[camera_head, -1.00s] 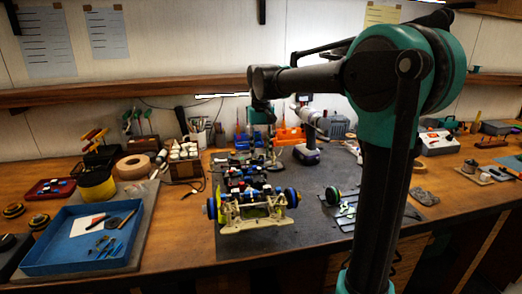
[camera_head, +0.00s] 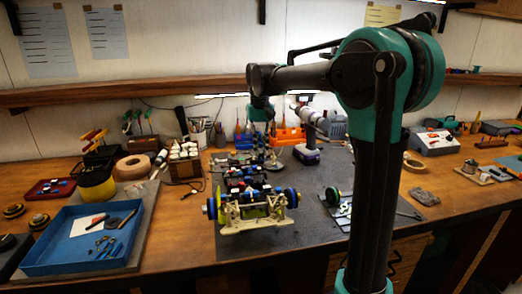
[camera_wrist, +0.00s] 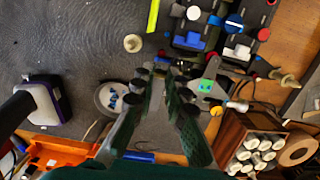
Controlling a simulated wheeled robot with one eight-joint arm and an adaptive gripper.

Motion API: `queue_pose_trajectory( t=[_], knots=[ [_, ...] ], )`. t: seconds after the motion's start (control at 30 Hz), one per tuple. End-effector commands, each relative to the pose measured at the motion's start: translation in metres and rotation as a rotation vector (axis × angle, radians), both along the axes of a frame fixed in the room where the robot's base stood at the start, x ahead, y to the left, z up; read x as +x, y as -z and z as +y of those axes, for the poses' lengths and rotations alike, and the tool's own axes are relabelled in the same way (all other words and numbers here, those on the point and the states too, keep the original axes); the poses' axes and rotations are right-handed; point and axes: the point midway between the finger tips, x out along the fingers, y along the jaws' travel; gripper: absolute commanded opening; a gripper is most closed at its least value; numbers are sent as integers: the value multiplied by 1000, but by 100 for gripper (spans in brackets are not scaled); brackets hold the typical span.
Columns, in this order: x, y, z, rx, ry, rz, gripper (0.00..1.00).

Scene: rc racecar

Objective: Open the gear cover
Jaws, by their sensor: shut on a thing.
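The RC car (camera_head: 250,212), with its pale yellow end frame and blue wheels, sits on the dark mat. Part of its chassis (camera_wrist: 222,30) shows at the upper right of the wrist view. My gripper (camera_wrist: 166,72) is at the far end of the car, its green fingers close together at the tips. They are shut on a small dark part at that end, which looks like the gear cover. The fingertips hide most of it, so whether it is tilted cannot be told. In the head view my wrist (camera_head: 262,82) is above the car's far end; the fingertips are hard to make out there.
A cordless drill (camera_head: 306,150) stands right of the car's far end. Paint bottles in a wooden rack (camera_head: 183,168) stand to the left. A small round dish (camera_wrist: 111,98) lies near my fingers. A blue tray (camera_head: 72,262) is at front left. Some mat in front is bare.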

Motion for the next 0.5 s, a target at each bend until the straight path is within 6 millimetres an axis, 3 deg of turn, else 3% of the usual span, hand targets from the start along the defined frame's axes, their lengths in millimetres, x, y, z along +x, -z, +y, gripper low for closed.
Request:
queue_pose_trajectory(
  t=[0.5],
  knots=[
    [14, -16, 3, -57, -1, 288, 0]
  ],
)
